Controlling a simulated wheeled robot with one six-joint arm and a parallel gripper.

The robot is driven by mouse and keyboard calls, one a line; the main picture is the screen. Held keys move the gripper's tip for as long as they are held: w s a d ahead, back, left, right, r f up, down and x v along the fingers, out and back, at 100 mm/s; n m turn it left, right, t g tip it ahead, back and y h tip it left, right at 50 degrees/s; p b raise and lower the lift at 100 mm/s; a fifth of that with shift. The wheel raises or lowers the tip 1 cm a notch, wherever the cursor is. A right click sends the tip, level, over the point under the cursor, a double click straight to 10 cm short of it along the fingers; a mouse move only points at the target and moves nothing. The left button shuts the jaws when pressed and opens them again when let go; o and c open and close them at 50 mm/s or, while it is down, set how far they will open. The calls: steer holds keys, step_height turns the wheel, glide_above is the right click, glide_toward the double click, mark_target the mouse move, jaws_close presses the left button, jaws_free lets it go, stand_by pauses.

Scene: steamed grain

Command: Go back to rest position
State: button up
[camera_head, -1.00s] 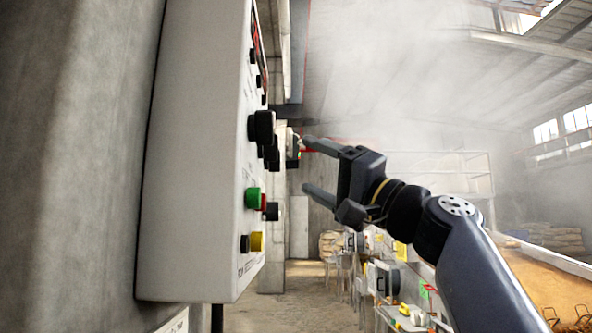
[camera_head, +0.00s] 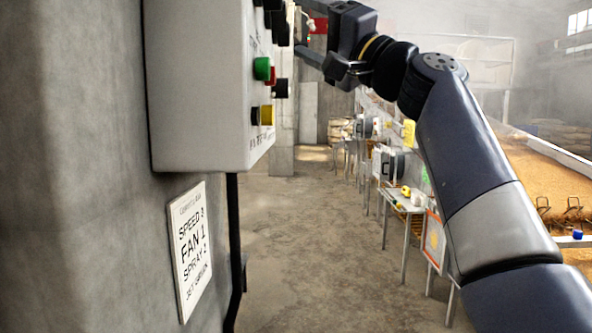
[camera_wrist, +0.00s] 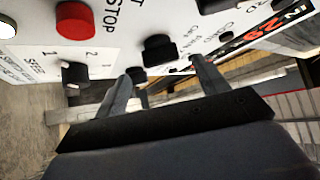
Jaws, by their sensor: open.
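My gripper (camera_head: 305,40) is open and empty at the top of the head view, just right of the wall-mounted control box (camera_head: 200,90). My arm reaches up to it from the lower right. The wrist view shows both fingers (camera_wrist: 160,88) spread, with the panel face close in front of them. On the panel are a red button (camera_wrist: 75,20), a black selector knob (camera_wrist: 75,74) and another black knob (camera_wrist: 159,49). In the head view a green button (camera_head: 262,69) and a yellow knob (camera_head: 265,115) stick out from the box. I cannot tell whether the fingers touch any knob.
A sign (camera_head: 190,250) reading "SPEED 3, FAN 1" hangs on the concrete wall below the box, beside a black pipe (camera_head: 235,250). Tables with equipment (camera_head: 405,197) line the right. A grain bed (camera_head: 550,185) lies far right. The middle floor (camera_head: 320,240) is clear.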

mark_target(285, 17)
steer(key=p+x, duration=0.2)
steer(key=x, duration=0.3)
steer(key=shift+a+r, duration=0.1)
steer(key=shift+r, duration=0.1)
steer(key=shift+f, duration=0.1)
steer(key=shift+f+h, duration=0.1)
steer(key=shift+h, duration=0.2)
steer(key=shift+f, duration=0.15)
steer(key=shift+s+d+f+b, duration=0.15)
steer(key=shift+d+b, duration=0.1)
steer(key=shift+b, duration=0.3)
steer(key=b+v, duration=0.4)
steer(key=v, duration=0.7)
steer(key=p+x, duration=0.1)
steer(key=x, duration=0.3)
steer(key=p+x, duration=0.2)
steer(key=x, duration=0.2)
steer(key=p+x, duration=0.2)
steer(key=x, duration=0.2)
steer(key=shift+r, duration=0.4)
steer(key=m+p, duration=0.1)
steer(key=p, duration=0.1)
steer(key=m+h+p, duration=0.1)
steer(key=p, duration=0.1)
steer(key=m+h+p, duration=0.1)
steer(key=p, duration=0.2)
steer(key=shift+s+d+r+m, duration=0.1)
steer(key=shift+s+d+m, duration=0.05)
steer(key=shift+s+m, duration=0.15)
